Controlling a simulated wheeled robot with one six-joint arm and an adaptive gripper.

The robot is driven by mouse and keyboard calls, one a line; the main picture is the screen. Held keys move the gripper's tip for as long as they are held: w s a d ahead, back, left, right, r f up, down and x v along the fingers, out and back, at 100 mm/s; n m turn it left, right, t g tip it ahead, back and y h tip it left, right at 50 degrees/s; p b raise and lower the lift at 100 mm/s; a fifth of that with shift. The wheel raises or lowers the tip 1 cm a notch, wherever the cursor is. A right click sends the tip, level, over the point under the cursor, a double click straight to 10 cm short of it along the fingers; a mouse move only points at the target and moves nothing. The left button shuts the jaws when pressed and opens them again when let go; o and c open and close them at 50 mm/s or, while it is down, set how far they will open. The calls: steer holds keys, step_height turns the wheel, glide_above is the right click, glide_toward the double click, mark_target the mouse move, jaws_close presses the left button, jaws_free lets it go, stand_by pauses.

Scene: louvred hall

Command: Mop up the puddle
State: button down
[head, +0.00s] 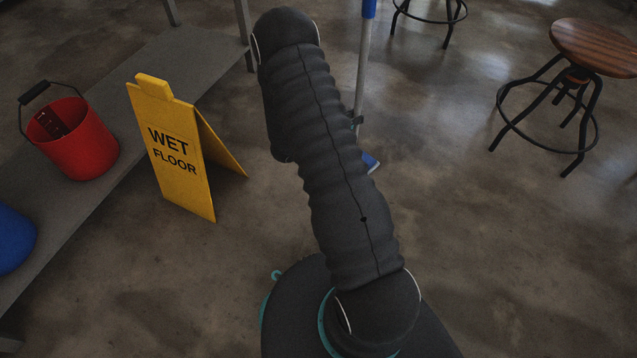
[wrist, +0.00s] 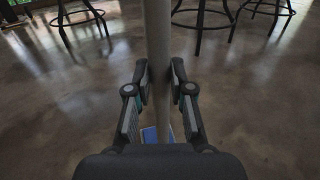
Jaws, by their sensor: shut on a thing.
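My gripper (wrist: 160,82) is shut on the mop's grey pole (wrist: 157,40), one finger on each side, in the wrist view. In the head view the pole (head: 362,70) stands nearly upright behind my arm, with a blue part (head: 369,9) at its top. The blue and white mop head (head: 371,162) is low beside my arm, mostly hidden; a piece of it shows in the wrist view (wrist: 151,134). Whether it touches the floor I cannot tell. The floor has glossy and dark patches; I cannot make out a puddle for certain.
A yellow wet floor sign (head: 172,150) stands left of my arm. A red bucket (head: 85,145) and a blue rounded object (head: 14,240) are on a grey bench (head: 190,60). A wooden stool (head: 598,45) stands at the right, another stool (head: 432,18) behind. Floor (head: 480,230) at right is clear.

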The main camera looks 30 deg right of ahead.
steer(key=shift+d+r, duration=0.1)
steer(key=w+a+b, duration=0.1)
steer(key=w+a, duration=0.2)
steer(key=a, duration=0.7)
steer(key=w+a+f+b, duration=0.1)
steer(key=w+a, duration=0.2)
steer(key=a, duration=0.8)
steer(key=shift+a, duration=0.15)
stand_by(0.4)
steer(key=s+d+p, duration=0.1)
steer(key=s+d, duration=0.2)
steer(key=d, duration=0.7)
steer(key=shift+d+r, duration=0.3)
steer(key=shift+d, duration=0.1)
steer(key=shift+a, duration=0.1)
steer(key=w+a+r, duration=0.2)
steer(key=a, duration=0.7)
steer(key=w+a+r, duration=0.3)
steer(key=a, duration=0.7)
steer(key=shift+w+p, duration=0.3)
steer(key=shift+p, duration=0.15)
stand_by(0.3)
stand_by(0.4)
